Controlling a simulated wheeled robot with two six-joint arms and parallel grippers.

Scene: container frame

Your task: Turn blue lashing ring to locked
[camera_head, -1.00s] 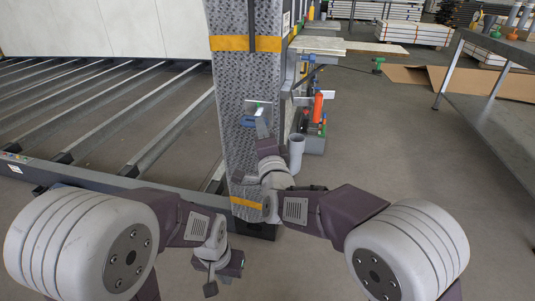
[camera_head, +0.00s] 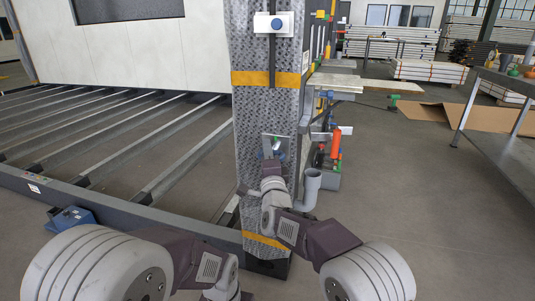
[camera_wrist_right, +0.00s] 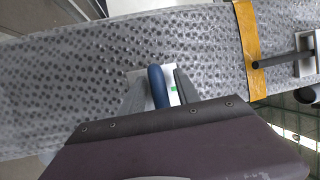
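The blue lashing ring (camera_wrist_right: 158,87) sits on a small light plate (camera_wrist_right: 139,76) with a green mark, on the grey dotted post (camera_head: 262,110). In the right wrist view the ring stands between the two fingers of my right gripper (camera_wrist_right: 160,92). A narrow gap shows on the ring's right, so the fingers look open around it. In the head view my right gripper (camera_head: 272,150) is in front of the plate and hides most of the ring; a bit of blue shows at its right. My left arm is at the bottom; its fingers are out of view.
A blue knob on a white plate (camera_head: 262,23) is higher on the post. To the post's right are a grey pipe (camera_head: 312,188) and an orange cylinder (camera_head: 336,143). A blue box (camera_head: 72,217) lies by the metal frame's rail (camera_head: 120,210).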

